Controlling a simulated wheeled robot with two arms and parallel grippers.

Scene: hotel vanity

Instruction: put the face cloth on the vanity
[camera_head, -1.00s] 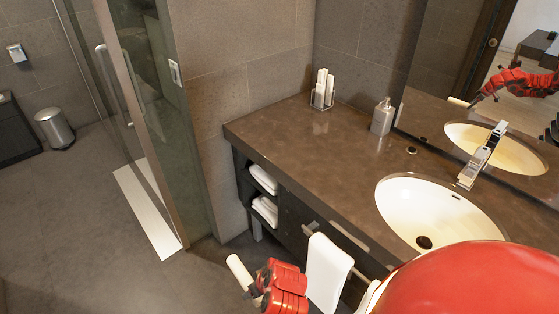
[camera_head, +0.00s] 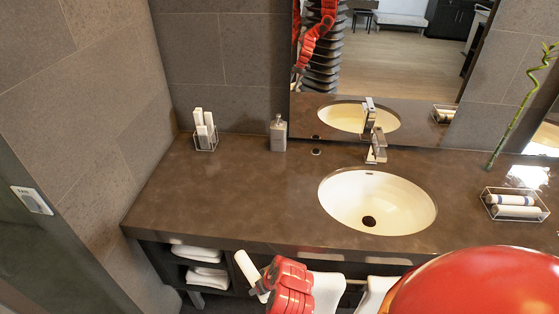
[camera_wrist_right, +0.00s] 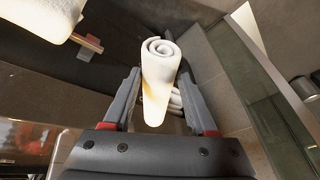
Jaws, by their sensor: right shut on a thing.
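The face cloth (camera_head: 247,267) is a white roll in the head view, in front of the vanity's front edge. My right gripper (camera_head: 262,284) is shut on it near its lower end, and the roll leans up to the left. In the right wrist view the cloth (camera_wrist_right: 160,75) stands between the two fingers of my right gripper (camera_wrist_right: 161,92), its spiral end facing the camera. The vanity (camera_head: 240,200) has a brown stone top with an inset white sink (camera_head: 350,205). My left gripper is not in view.
A holder with white rolls (camera_head: 204,130) and a soap dispenser (camera_head: 278,133) stand at the back. A wire tray with rolled cloths (camera_head: 515,204) lies right of the sink. The top left of the sink is clear. Folded towels (camera_head: 205,277) lie on the shelf below.

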